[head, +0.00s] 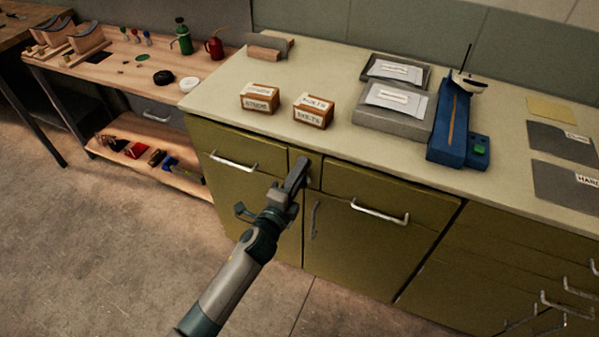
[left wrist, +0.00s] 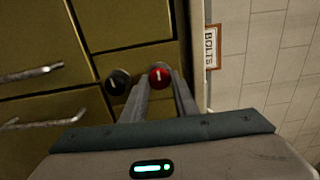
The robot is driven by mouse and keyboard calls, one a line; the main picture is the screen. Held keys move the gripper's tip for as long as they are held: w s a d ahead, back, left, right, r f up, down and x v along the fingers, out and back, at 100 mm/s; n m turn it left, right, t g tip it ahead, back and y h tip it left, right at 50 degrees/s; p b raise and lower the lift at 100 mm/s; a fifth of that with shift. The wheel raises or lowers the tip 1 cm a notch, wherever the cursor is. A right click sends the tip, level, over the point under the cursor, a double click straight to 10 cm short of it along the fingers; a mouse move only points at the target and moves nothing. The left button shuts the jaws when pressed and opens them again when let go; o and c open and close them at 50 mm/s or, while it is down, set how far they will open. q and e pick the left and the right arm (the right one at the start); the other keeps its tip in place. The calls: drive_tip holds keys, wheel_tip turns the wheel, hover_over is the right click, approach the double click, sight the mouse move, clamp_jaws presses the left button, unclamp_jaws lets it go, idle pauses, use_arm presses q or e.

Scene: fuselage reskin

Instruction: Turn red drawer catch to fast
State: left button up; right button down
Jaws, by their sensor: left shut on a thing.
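The red drawer catch (left wrist: 160,76) is a round red knob with a short white mark, on the olive cabinet front. The mark stands roughly upright in the left wrist view. My left gripper (left wrist: 164,84) is shut on the red catch, one finger on each side of it. In the head view my left gripper (head: 301,168) reaches the narrow panel between two drawers under the worktop edge, and hides the catch there. A black knob (left wrist: 118,82) with a white mark sits beside the red one, left of the fingers in the left wrist view. My right gripper is not in view.
Drawer handles (head: 234,162) (head: 380,211) stick out on both sides of my left gripper. The worktop (head: 330,60) above holds two labelled boxes, including a bolts box (head: 313,111), grey trays (head: 395,112) and a blue device (head: 452,125). The floor in front is clear.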

use_arm(q)
drive_tip(key=o, duration=1)
drive_tip(key=b+v, duration=0.2)
drive_tip(key=v, duration=1.5)
drive_tip(key=shift+s, duration=0.2)
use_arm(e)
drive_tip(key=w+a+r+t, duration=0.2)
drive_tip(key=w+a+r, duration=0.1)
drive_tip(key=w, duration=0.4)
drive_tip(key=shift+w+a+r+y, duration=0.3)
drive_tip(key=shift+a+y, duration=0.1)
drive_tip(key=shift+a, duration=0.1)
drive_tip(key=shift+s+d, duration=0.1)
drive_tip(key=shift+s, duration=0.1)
